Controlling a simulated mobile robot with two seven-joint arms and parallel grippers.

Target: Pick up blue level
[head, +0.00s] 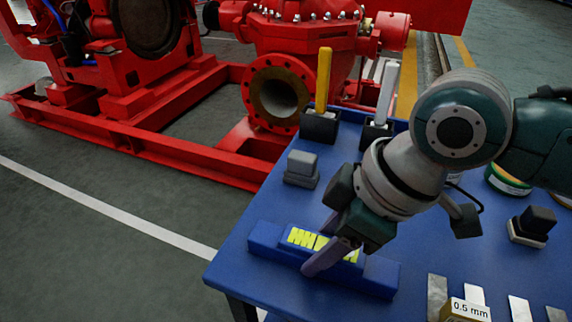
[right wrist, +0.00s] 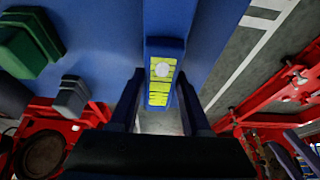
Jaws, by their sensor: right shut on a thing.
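The blue level (head: 380,278) lies along the near left corner of the blue table in the head view, with a yellow marked strip on its upper face. It also shows in the right wrist view (right wrist: 164,50), running between my fingers. My right gripper (head: 335,252) is shut on the level near its middle, one finger on its near side; the far finger is mostly hidden in the head view. Both fingers of my right gripper show in the right wrist view (right wrist: 159,85). I cannot tell whether the level touches the table. My left gripper is not in view.
The blue table (head: 245,285) also holds a grey block (head: 301,165), a yellow upright piece (head: 323,80) and a white one (head: 387,92) in black bases, a dark block (head: 536,222) and thin metal gauges (head: 466,308). A red pumpset (head: 200,110) stands behind.

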